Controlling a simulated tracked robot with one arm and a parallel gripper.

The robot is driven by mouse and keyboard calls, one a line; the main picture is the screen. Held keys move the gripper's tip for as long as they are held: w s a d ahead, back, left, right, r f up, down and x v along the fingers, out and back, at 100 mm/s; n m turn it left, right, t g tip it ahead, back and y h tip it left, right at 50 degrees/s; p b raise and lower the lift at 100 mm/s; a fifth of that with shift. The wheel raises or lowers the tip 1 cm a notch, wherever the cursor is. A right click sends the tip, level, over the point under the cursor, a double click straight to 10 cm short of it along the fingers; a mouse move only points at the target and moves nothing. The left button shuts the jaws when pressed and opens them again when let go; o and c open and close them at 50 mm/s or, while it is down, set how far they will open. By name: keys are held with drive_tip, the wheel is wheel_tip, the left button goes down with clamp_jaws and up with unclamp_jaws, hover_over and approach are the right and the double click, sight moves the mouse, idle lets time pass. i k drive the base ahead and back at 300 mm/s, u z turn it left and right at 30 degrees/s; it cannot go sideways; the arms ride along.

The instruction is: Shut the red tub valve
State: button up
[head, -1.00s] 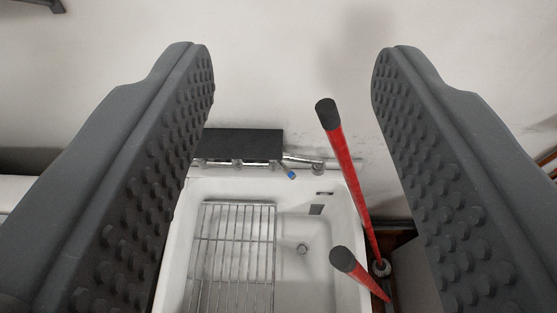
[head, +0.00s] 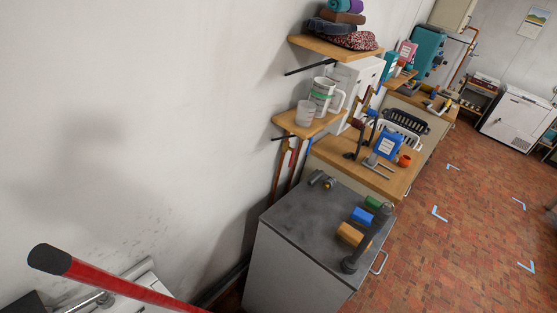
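I cannot make out a red tub valve. Only a small part of the white tub (head: 146,290) shows at the bottom left edge, with a bit of metal tap pipe (head: 104,299) beside it. A red pole (head: 110,283) with a dark grey end cap slants across in front of the tub and hides part of it. My gripper is outside the view, so its opening does not show.
A grey-topped cabinet (head: 300,222) with colored blocks stands right of the tub. Wall shelves (head: 335,48) hold jugs and folded cloth. A wooden bench (head: 365,172) carries a blue container (head: 388,142). The brick-red floor (head: 460,235) is open at right.

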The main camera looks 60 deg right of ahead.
sight(294, 151)
drive_tip(key=u, duration=1.05)
drive_tip(key=k, duration=1.25)
drive_tip(key=z, duration=2.15)
drive_tip(key=i, duration=1)
drive_tip(key=u, duration=0.05)
